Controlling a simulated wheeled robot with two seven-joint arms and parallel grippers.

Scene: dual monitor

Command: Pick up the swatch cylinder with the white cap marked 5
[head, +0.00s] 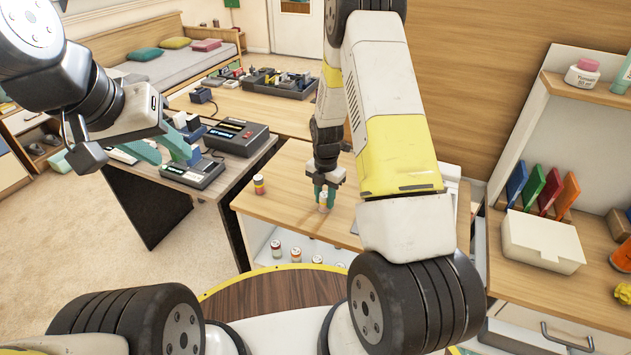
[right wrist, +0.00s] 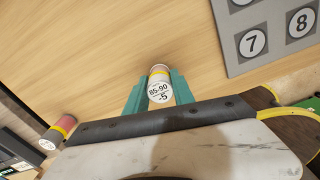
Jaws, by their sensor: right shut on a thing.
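The swatch cylinder with the white cap (right wrist: 159,88) shows in the right wrist view; its cap reads "85-90" and "5". My right gripper (right wrist: 160,92) is shut on it, with a teal finger on either side. In the head view the right gripper (head: 325,192) and the same cylinder (head: 324,201) are over the wooden table top (head: 290,207); I cannot tell whether the cylinder touches it. My left gripper (head: 163,150) is at the left, with its teal fingers apart and nothing seen between them.
Several capped cylinders (head: 276,249) sit on the shelf below. A grey board with numbered circles (right wrist: 266,32) lies nearby.

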